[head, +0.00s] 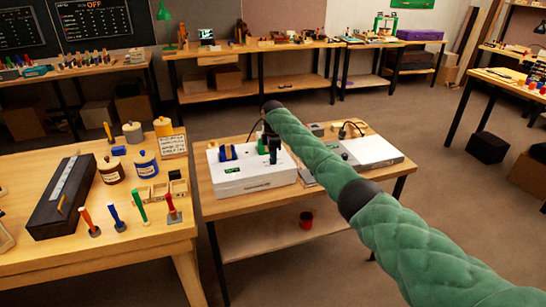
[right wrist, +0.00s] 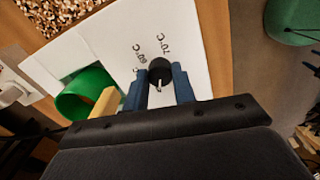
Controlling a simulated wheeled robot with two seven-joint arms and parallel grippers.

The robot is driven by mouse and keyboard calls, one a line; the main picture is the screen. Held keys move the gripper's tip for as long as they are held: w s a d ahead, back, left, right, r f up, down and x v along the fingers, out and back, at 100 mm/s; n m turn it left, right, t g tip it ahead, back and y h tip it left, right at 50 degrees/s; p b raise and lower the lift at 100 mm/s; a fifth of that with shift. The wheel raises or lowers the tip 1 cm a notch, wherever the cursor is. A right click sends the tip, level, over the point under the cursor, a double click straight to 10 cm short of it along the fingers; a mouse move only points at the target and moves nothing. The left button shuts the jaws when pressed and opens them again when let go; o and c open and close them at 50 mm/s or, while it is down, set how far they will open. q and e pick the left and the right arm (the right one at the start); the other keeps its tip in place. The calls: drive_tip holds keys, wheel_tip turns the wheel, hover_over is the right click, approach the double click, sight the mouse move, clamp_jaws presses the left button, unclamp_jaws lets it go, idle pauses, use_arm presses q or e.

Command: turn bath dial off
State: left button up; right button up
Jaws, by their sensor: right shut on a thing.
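The bath is a white box (head: 250,178) on the middle table, with a small green display on its front. Its white top (right wrist: 203,45) fills much of the right wrist view. The black round dial (right wrist: 159,67) stands on that top, with a pale mark pointing down toward my wrist. My right gripper (right wrist: 160,75) is shut on the dial, one blue finger on each side. In the head view the right gripper (head: 271,148) is small and dark over the bath. My left gripper is out of view.
A green ring-shaped part (right wrist: 88,96) and a pale wooden block (right wrist: 104,103) sit close left of the fingers. A flat white device (head: 372,150) is right of the bath. A crowded workbench (head: 150,245) is at left. A blackboard (head: 95,22) reads "OFF".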

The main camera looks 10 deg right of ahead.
drive_tip(key=n, duration=0.3)
drive_tip(key=shift+r+n, duration=0.1)
drive_tip(key=shift+n, duration=0.3)
drive_tip(key=n, duration=0.2)
drive_tip(key=shift+n+b, duration=0.3)
drive_tip(key=shift+n, duration=1.1)
drive_tip(key=shift+n+b, duration=0.3)
drive_tip(key=shift+n, duration=0.5)
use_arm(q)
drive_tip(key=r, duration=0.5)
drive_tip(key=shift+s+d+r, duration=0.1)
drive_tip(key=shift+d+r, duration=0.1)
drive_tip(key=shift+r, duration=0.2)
use_arm(e)
drive_tip(key=shift+r+n, duration=0.1)
drive_tip(key=shift+n, duration=0.3)
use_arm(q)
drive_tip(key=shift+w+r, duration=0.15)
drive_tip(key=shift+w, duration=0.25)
use_arm(e)
drive_tip(key=o, duration=1)
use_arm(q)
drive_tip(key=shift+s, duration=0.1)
